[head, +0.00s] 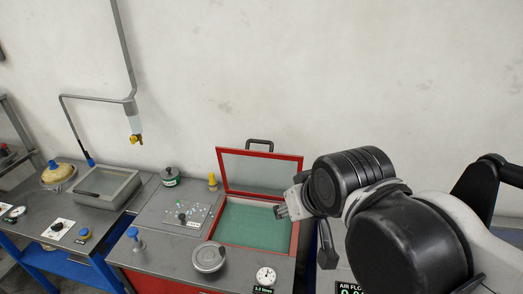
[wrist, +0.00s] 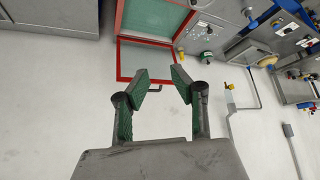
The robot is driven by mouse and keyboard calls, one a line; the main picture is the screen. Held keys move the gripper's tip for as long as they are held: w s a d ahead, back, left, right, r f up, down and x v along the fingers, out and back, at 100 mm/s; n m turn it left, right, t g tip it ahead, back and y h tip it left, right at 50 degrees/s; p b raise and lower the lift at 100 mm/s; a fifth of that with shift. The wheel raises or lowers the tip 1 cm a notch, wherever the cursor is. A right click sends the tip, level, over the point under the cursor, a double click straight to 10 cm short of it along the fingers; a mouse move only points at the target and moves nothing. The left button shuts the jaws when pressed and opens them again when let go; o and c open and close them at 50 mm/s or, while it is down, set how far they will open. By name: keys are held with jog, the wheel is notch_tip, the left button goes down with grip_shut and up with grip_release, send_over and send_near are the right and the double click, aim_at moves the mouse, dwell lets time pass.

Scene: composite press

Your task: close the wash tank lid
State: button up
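The wash tank lid (head: 259,171) is a red-framed panel with a grey inner pane and a dark handle (head: 261,143) on its top edge. It stands open, raised along the back of the wash tank (head: 256,223), whose red rim surrounds a green interior. My gripper (head: 281,211) appears in front of the tank's right side in the head view. In the wrist view my gripper (wrist: 161,82) has its green-padded fingers apart with nothing between them. The lid (wrist: 146,59) and its handle (wrist: 155,88) appear just beyond the fingertips; contact is not visible.
A grey basin (head: 106,187) sits farther left. The wall behind is bare.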

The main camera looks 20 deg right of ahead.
jog(key=shift+m+g, duration=0.6)
jog(key=shift+m, duration=0.1)
jog(key=w+r, duration=0.2)
jog(key=w, duration=0.2)
jog(key=w+d+r+b, duration=0.1)
jog(key=w+r, duration=0.1)
jog(key=w, duration=0.2)
jog(key=w+r, duration=0.3)
jog(key=w, duration=0.1)
jog(key=shift+d+b, duration=0.35)
jog(key=shift+b, duration=0.05)
grip_shut()
jog(key=w+d+f+m+g+b, duration=0.1)
jog(key=w+d+m+g+b, duration=0.15)
jog(key=w, duration=1.15)
jog(key=w+d+f+m+g+b, duration=0.1)
jog(key=w+d, duration=0.3)
jog(key=w, duration=1)
jog(key=w+d+f+m+g+b, duration=0.15)
jog(key=w+d+f, duration=0.25)
jog(key=w+f, duration=0.55)
notch_tip(320, 180, down, 10)
jog(key=w+p, duration=0.1)
jog(key=w, duration=0.1)
jog(key=shift+d+r+h+p, duration=0.25)
jog(key=shift+d+h+p, duration=0.05)
jog(key=shift+d, duration=0.05)
